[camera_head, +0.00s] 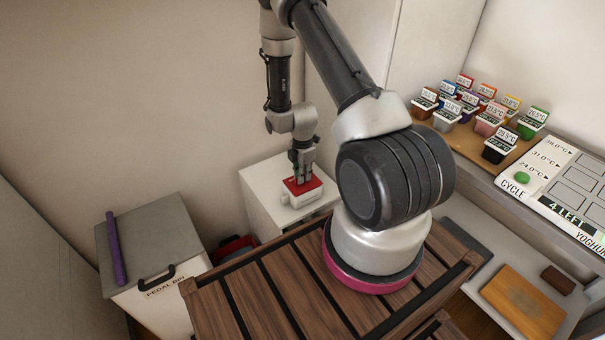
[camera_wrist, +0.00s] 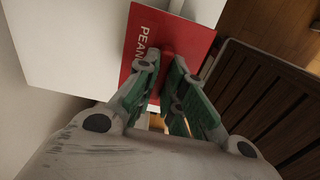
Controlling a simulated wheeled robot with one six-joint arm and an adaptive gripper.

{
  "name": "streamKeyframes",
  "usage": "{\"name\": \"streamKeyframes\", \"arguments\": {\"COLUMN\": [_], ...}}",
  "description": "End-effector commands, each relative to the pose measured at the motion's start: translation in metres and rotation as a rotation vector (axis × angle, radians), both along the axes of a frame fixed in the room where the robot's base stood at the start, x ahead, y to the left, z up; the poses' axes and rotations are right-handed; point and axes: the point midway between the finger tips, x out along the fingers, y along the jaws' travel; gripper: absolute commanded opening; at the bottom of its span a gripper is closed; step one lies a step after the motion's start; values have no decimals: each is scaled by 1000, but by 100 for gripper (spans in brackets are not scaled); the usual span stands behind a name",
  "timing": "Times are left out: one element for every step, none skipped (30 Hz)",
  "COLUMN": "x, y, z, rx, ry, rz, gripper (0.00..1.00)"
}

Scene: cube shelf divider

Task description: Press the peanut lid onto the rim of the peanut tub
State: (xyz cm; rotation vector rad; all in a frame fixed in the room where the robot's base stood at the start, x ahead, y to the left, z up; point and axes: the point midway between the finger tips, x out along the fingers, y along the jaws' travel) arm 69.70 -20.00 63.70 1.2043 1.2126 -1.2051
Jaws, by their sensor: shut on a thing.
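The red peanut lid (camera_head: 293,188) is at my gripper's fingertips, over a white tub (camera_head: 307,199) on a white cabinet. In the wrist view the lid (camera_wrist: 142,28) is a flat red plate with "PEAN" readable and the rest of the word hidden. My gripper (camera_head: 303,179) points down and is shut on the lid near its middle; it also shows in the wrist view (camera_wrist: 162,76). The lid looks very close to the tub's top. I cannot tell whether it touches the rim or is seated. The tub's rim is hidden beneath the lid.
The white cabinet (camera_head: 257,205) stands against the wall. A grey-topped pedal bin (camera_head: 163,232) with a purple stick (camera_head: 116,248) is at left. A slatted wooden surface (camera_head: 250,290) lies in front. Several small labelled tubs and a yoghurt board (camera_head: 560,175) are at right.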

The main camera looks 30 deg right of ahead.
Motion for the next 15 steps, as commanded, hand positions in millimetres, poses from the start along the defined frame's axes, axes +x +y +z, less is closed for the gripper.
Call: {"name": "streamKeyframes", "arguments": {"x": [0,0,0,0,0,0,0,0,0,0,0,0,0,0,0], "y": [0,0,0,0,0,0,0,0,0,0,0,0,0,0,0], "z": [-1,-2,-3,-3,-3,-3,-3,-3,-3,-3,-2,-2,-2,-2,-2], "rx": [0,0,0,0,0,0,0,0,0,0,0,0,0,0,0], "ry": [1,1,1,0,0,0,0,0,0,0,0,0,0,0,0], "rz": [0,0,0,0,0,0,0,0,0,0,0,0,0,0,0], "gripper": [0,0,0,14,20,27,33,36,36,36,36,36,36,36,36]}}
